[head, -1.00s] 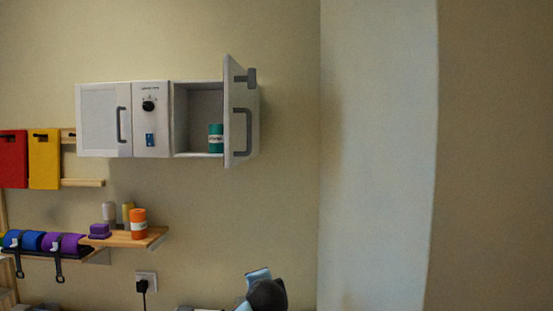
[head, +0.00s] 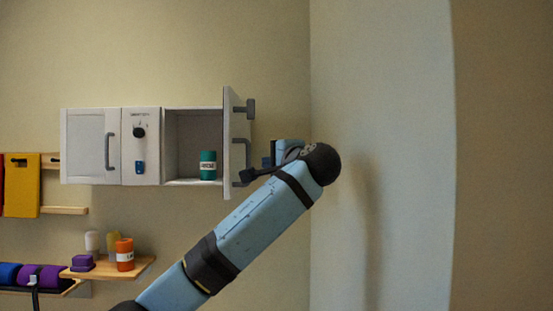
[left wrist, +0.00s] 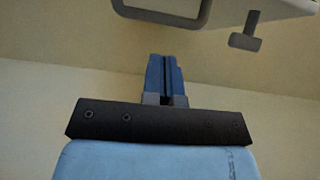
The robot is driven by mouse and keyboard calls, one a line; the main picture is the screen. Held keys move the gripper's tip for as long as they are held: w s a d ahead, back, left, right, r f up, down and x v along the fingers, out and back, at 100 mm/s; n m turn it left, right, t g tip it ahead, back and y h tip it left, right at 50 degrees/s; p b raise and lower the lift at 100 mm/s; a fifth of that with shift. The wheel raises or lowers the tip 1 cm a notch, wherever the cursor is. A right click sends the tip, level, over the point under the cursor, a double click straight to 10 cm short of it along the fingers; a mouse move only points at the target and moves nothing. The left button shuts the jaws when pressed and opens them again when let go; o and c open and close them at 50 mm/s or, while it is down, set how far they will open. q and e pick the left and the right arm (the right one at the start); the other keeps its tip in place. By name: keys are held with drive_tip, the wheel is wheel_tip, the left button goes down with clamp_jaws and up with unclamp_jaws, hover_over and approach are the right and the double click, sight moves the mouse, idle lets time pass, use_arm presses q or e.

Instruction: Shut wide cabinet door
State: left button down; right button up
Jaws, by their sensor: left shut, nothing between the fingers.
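The white wall cabinet (head: 112,113) hangs on the wall, and its wide door (head: 233,120) at the right stands open, swung out towards me. The door has a grey bar handle (head: 244,155) on its outer face, which also shows at the top of the left wrist view (left wrist: 160,15). My left gripper (head: 268,161) is to the right of the door, on its outer side, close to the handle. Its blue fingers (left wrist: 165,78) are shut and empty, with a visible gap to the handle in the wrist view. My right gripper is not in view.
A green container (head: 208,165) stands inside the open compartment. A grey bracket-like piece (head: 245,108) sticks out from the door's upper part. A wooden shelf (head: 140,268) with small bottles is below. The wall to the right is bare.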

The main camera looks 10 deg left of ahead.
sight(246, 144)
use_arm(q)
drive_tip(key=p+x, duration=0.1)
drive_tip(key=x, duration=0.5)
drive_tip(key=shift+p, duration=0.4)
drive_tip(key=shift+a+f, duration=0.15)
drive_tip(key=shift+a, duration=0.1)
